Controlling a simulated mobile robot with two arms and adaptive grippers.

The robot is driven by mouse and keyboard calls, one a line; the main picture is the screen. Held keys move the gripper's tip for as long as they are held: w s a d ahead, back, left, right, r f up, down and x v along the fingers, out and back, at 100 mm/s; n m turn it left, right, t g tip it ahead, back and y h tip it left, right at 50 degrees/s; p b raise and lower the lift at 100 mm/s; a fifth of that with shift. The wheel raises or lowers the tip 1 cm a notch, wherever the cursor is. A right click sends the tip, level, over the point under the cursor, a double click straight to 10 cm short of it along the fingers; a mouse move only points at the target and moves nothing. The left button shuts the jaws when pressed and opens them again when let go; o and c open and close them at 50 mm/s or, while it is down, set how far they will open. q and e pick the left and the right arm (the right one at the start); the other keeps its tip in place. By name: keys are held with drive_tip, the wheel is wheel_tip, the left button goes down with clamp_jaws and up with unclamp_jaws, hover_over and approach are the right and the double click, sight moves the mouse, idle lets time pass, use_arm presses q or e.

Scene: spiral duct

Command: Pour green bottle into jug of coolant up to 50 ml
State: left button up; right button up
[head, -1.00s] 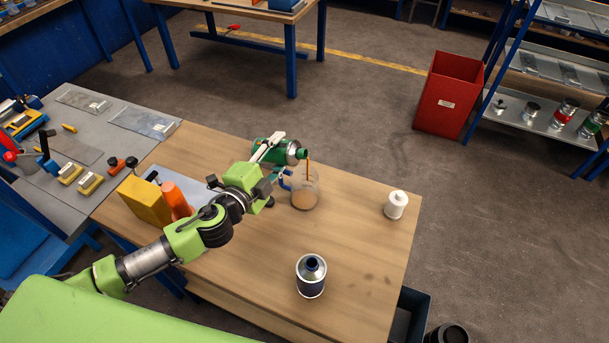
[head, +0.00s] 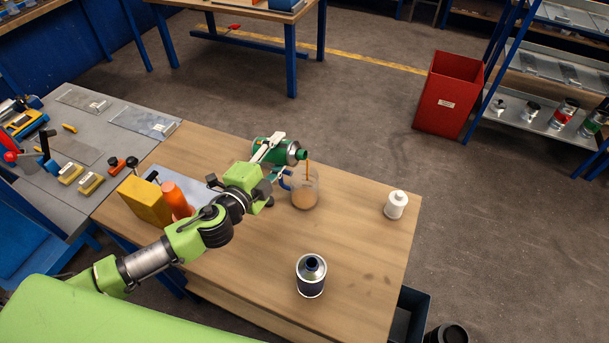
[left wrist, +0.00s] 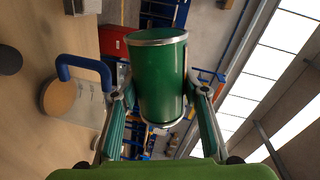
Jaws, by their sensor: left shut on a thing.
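My left gripper (head: 268,150) is shut on the green bottle (head: 264,152) and holds it tipped on its side, mouth to the right. An orange-brown stream runs from the mouth down into the clear jug (head: 306,190), which stands upright on the wooden table and holds orange-brown liquid. The jug's blue handle is on its left. The liquid level against any marks is too small to read. In the left wrist view the green bottle (left wrist: 160,80) sits between the fingers, and the jug (left wrist: 80,98) is at the left. My right gripper is not in view.
On the wooden table (head: 365,250) stand a dark blue can (head: 311,275) at the front and a white bottle (head: 396,204) at the right. A yellow block (head: 145,203) and an orange cylinder (head: 175,199) are at the left. A red bin (head: 448,95) stands on the floor.

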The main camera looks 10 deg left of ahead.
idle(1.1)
use_arm(q)
drive_tip(key=f+n+b, duration=0.2)
drive_tip(key=b, duration=0.1)
drive_tip(key=shift+s+d+h, duration=0.1)
drive_tip(key=shift+d+h, duration=0.15)
drive_tip(key=shift+h, duration=0.05)
drive_tip(key=shift+r+n, duration=0.5)
drive_tip(key=shift+r, duration=0.2)
drive_tip(key=shift+d+r+n+p, duration=0.15)
drive_tip(key=shift+r+n+p, duration=0.1)
drive_tip(key=shift+n+p, duration=0.15)
drive_tip(key=shift+d+r+n+h+p, duration=0.2)
drive_tip(key=shift+r+n+p, duration=0.2)
drive_tip(key=shift+r, duration=0.2)
drive_tip(key=shift+d+r+n+h+p, duration=0.1)
drive_tip(key=shift+r+n+h+p, duration=0.15)
drive_tip(key=shift+r+p, duration=0.3)
drive_tip(key=shift+f+n+b, duration=0.3)
drive_tip(key=shift+n+b, duration=0.25)
drive_tip(key=shift+n, duration=0.2)
drive_tip(key=n, duration=0.1)
drive_tip(key=a+n+h, duration=0.1)
drive_tip(key=n, duration=0.1)
drive_tip(key=shift+a+r+n+t, duration=0.15)
drive_tip(key=shift+n+t, duration=0.15)
drive_tip(key=n, duration=0.2)
drive_tip(key=a+n, duration=0.1)
drive_tip(key=shift+w+f+n+t, duration=0.25)
drive_tip(key=shift+n+t, duration=0.05)
